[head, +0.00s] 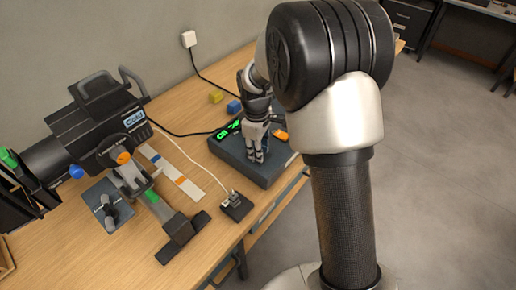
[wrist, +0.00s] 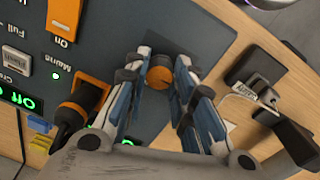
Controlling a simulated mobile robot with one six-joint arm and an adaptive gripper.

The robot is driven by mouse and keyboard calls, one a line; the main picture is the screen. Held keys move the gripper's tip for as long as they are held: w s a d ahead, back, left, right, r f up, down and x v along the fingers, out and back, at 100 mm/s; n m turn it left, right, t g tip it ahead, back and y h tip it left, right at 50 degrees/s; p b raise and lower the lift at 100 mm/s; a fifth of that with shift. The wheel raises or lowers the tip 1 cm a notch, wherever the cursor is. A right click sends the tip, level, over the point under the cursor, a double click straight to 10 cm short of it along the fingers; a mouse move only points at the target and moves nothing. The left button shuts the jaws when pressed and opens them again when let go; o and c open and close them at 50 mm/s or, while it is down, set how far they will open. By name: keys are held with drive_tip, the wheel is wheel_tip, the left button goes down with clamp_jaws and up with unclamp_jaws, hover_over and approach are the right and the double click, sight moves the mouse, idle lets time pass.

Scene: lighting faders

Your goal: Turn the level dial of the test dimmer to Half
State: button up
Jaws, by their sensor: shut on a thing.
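The test dimmer is a dark grey box (head: 226,153) on the table in the head view, with a green display (head: 228,129). Its panel (wrist: 115,30) fills the upper left of the wrist view, where the display (wrist: 15,97) reads Off. My gripper (head: 256,157) points down onto the box. In the wrist view my gripper (wrist: 160,68) has its fingers on both sides of the round orange-topped level dial (wrist: 159,76), shut on it. The dial's scale marks, including Half, are not readable; fingers hide the panel around it.
An orange On switch (wrist: 62,20), a Flash button (wrist: 13,35) and an orange-and-black part (wrist: 80,105) are on or over the panel. A stage light (head: 100,115), a black plug block (head: 237,206) and yellow (head: 216,97) and blue (head: 234,106) blocks are nearby.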

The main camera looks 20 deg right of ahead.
drive_tip(key=shift+m, duration=0.4)
clamp_jaws()
drive_tip(key=m+p, duration=0.2)
drive_tip(key=m, duration=0.1)
drive_tip(key=shift+r, duration=0.1)
drive_tip(key=m+p, duration=0.2)
drive_tip(key=m, duration=0.3)
drive_tip(key=shift+w, duration=0.1)
drive_tip(key=m+p, duration=0.1)
drive_tip(key=m, duration=0.4)
drive_tip(key=shift+g, duration=0.3)
drive_tip(key=shift+d+m+p, duration=0.1)
drive_tip(key=shift+m+p, duration=0.3)
drive_tip(key=shift+m, duration=1.5)
drive_tip(key=o, duration=1)
unclamp_jaws()
drive_tip(key=shift+o, duration=0.2)
